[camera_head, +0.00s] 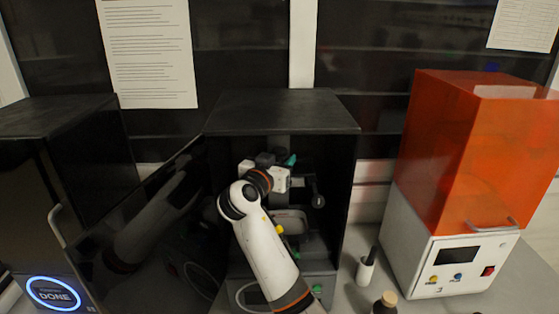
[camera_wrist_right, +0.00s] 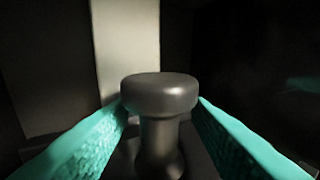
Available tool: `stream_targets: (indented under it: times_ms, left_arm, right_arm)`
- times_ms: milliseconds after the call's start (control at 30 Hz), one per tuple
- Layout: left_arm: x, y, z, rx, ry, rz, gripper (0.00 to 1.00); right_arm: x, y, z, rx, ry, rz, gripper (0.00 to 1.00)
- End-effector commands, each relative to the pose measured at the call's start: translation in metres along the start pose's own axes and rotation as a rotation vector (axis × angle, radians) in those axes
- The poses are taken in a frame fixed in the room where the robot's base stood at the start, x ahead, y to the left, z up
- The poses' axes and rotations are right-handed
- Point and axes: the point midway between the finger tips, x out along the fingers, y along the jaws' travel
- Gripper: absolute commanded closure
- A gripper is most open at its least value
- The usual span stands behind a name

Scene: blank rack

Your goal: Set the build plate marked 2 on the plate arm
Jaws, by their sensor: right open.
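My right arm reaches into the open black cabinet (camera_head: 283,108), and its gripper (camera_head: 290,160) is up inside, with one teal fingertip showing. In the right wrist view the two teal fingers (camera_wrist_right: 162,103) are open on either side of a dark grey round-headed knob (camera_wrist_right: 160,92). The fingertips are close to the knob; I cannot tell whether they touch it. A pale part stands behind the knob. No mark 2 is readable, and I cannot tell the build plate from the plate arm in the dark interior. My left gripper is not in view.
The cabinet's dark glossy door (camera_head: 150,235) stands open to the left. A machine with a lit DONE ring (camera_head: 54,293) is at the far left. An orange-hooded machine (camera_head: 455,150) stands right. A white-and-black bottle (camera_head: 366,268) and a corked bottle (camera_head: 386,302) stand between.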

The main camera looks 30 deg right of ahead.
Motion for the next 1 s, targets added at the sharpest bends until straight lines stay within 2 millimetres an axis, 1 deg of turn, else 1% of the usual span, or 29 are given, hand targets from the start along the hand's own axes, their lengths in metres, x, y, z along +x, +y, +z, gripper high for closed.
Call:
stream_targets:
  times_ms: [167,267,500,600,733,1000]
  left_arm:
    - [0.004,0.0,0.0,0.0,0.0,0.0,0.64]
    - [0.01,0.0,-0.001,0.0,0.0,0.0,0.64]
    - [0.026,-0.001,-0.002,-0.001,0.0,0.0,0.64]
    - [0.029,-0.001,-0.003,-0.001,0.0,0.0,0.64]
    - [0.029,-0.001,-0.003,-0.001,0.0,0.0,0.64]
    - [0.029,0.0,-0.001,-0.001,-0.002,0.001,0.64]
  right_arm:
    - [-0.005,0.001,-0.003,-0.001,0.003,0.001,0.55]
    - [-0.019,0.001,-0.005,0.001,0.002,0.003,0.55]
    - [-0.058,0.001,-0.004,0.003,0.002,0.003,0.55]
    - [-0.069,0.001,-0.003,0.001,0.001,0.002,0.55]
    - [-0.075,0.0,-0.001,0.001,0.0,0.001,0.55]
    - [-0.075,0.0,0.0,0.0,0.0,0.0,0.55]
